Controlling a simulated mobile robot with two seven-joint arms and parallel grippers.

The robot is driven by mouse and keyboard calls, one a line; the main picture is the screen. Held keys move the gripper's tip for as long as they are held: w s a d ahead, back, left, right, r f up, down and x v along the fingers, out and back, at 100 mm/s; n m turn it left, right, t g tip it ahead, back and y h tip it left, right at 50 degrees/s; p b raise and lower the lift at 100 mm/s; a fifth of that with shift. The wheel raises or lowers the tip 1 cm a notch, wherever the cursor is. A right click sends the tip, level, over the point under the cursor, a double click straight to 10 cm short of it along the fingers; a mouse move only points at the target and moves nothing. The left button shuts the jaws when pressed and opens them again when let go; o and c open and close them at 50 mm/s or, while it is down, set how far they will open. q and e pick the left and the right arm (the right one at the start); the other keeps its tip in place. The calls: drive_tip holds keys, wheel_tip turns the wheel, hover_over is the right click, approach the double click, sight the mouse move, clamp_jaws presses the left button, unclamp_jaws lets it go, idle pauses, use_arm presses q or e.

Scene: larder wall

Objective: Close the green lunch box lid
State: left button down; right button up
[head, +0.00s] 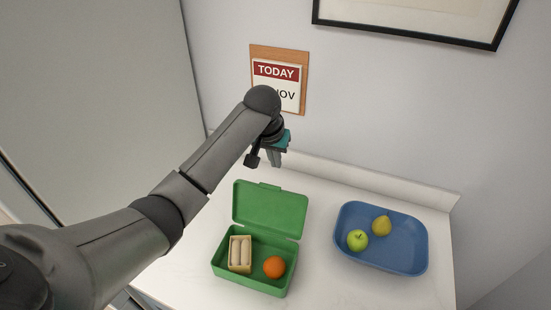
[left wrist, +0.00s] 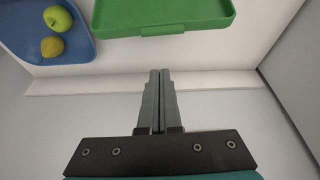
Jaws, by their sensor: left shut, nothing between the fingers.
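A green lunch box (head: 250,281) stands on the white counter with its lid (head: 270,208) open, tilted up at the back. Inside it are a small tan container with pale rolls (head: 240,254) and an orange (head: 274,267). My left gripper (head: 274,160) is shut and empty, above and behind the raised lid, near the wall. In the left wrist view the closed fingers (left wrist: 160,74) point toward the green lid (left wrist: 165,15), apart from it, with its latch tab (left wrist: 162,30) facing them. My right gripper is not in view.
A blue tray (head: 385,263) with a green apple (head: 357,240) and a pear (head: 382,226) stands right of the box. The counter (head: 320,275) between them is clear. A calendar (head: 279,75) and a framed picture (head: 415,38) hang on the wall behind.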

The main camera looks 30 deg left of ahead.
use_arm(q)
drive_tip(key=shift+s+f+p, duration=0.2)
drive_tip(key=shift+f+p, duration=0.15)
drive_tip(key=shift+f, duration=0.55)
drive_tip(key=shift+s+f+p, duration=0.2)
drive_tip(key=shift+f+p, duration=0.15)
drive_tip(key=shift+f, duration=0.6)
drive_tip(key=shift+s+f+p, duration=0.2)
drive_tip(key=shift+f+p, duration=0.15)
drive_tip(key=shift+f, duration=0.55)
drive_tip(key=shift+w, duration=0.1)
